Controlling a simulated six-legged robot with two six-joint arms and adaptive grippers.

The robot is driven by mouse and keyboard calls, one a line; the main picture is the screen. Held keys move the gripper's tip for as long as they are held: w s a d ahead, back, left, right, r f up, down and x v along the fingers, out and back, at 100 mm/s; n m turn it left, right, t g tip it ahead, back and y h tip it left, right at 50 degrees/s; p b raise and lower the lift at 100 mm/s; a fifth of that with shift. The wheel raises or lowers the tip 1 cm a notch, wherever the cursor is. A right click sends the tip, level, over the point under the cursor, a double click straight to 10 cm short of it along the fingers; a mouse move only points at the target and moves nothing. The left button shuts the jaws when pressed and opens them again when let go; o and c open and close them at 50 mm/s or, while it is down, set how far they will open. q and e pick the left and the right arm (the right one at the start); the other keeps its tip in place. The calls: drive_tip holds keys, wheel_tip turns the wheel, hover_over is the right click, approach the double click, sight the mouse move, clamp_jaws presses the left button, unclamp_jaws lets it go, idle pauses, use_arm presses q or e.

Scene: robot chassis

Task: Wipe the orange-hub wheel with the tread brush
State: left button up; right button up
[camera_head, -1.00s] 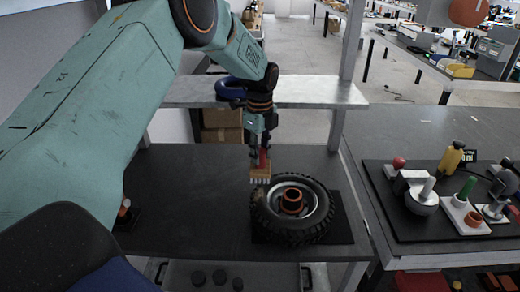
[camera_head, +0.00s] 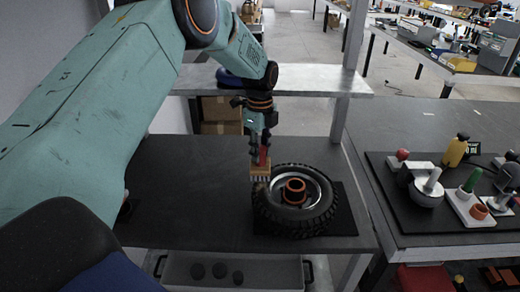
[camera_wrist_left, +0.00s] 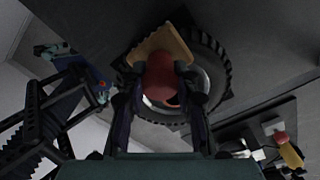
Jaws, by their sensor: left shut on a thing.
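The orange-hub wheel (camera_head: 316,222) lies flat on a dark mat on the dark bench, its black knobbly tyre around a metal rim and an orange hub. My left gripper (camera_head: 260,158) is shut on the red handle of the tread brush (camera_head: 260,172), which hangs with its pale bristles down at the tyre's upper left edge. I cannot tell whether the bristles touch the tread. In the left wrist view the brush's red handle (camera_wrist_left: 160,76) sits between the fingers, with its wooden block over part of the wheel (camera_wrist_left: 215,72). My right gripper is not in view.
A dark tray (camera_head: 402,222) with several tools stands on the right bench. A metal shelf (camera_head: 310,82) runs behind the bench, with cardboard boxes under it. The bench left of the wheel is mostly clear. A grey bin (camera_head: 180,275) with dark discs sits low in front.

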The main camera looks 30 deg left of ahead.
use_arm(q)
drive_tip(key=shift+d, duration=0.3)
drive_tip(key=shift+a+f, duration=0.25)
drive_tip(key=shift+f, duration=0.25)
drive_tip(key=shift+d, duration=0.15)
drive_tip(key=shift+f, duration=0.1)
drive_tip(key=shift+f+b, duration=0.3)
drive_tip(key=shift+b, duration=0.05)
